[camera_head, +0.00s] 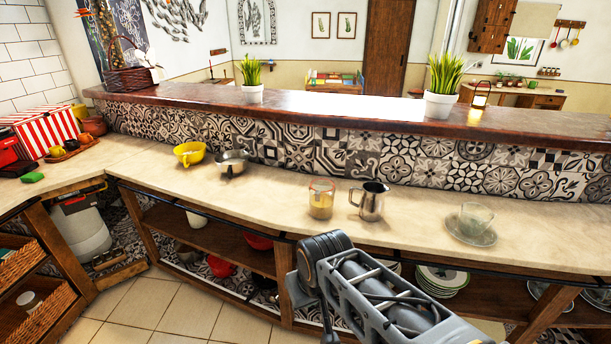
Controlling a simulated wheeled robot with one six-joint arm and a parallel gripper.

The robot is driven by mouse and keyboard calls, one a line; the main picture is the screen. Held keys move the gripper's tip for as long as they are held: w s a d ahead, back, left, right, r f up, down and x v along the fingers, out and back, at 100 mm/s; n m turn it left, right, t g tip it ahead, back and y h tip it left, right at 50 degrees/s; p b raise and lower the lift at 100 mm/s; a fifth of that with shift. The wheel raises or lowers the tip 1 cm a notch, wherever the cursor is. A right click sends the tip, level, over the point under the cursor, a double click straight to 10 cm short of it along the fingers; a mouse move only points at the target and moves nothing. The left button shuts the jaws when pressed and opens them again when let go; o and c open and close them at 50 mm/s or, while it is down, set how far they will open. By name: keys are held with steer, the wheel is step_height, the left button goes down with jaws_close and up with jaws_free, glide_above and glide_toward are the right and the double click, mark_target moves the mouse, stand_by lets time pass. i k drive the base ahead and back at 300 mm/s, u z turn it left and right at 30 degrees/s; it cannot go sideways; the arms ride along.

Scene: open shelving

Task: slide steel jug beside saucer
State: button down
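The steel jug (372,203) stands upright on the pale counter, its handle pointing left. The saucer (464,235) is a clear glass one further right on the counter, with a clear glass cup (475,217) on it. A stretch of bare counter lies between the jug and the saucer. My arm reaches in from the lower right, in front of the counter and below the jug. My gripper's fingertips cannot be made out, so its opening is hidden.
A glass measuring cup (321,200) with yellowish contents stands just left of the jug. A steel pan (232,162) and a yellow bowl (189,153) are further left. The tiled wall (300,147) and raised wooden ledge (330,107) bound the counter behind. Plates (442,279) sit on the shelf below.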

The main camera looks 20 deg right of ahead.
mark_target(372, 205)
steer(key=u, duration=0.3)
steer(key=i, duration=1)
steer(key=z, duration=0.05)
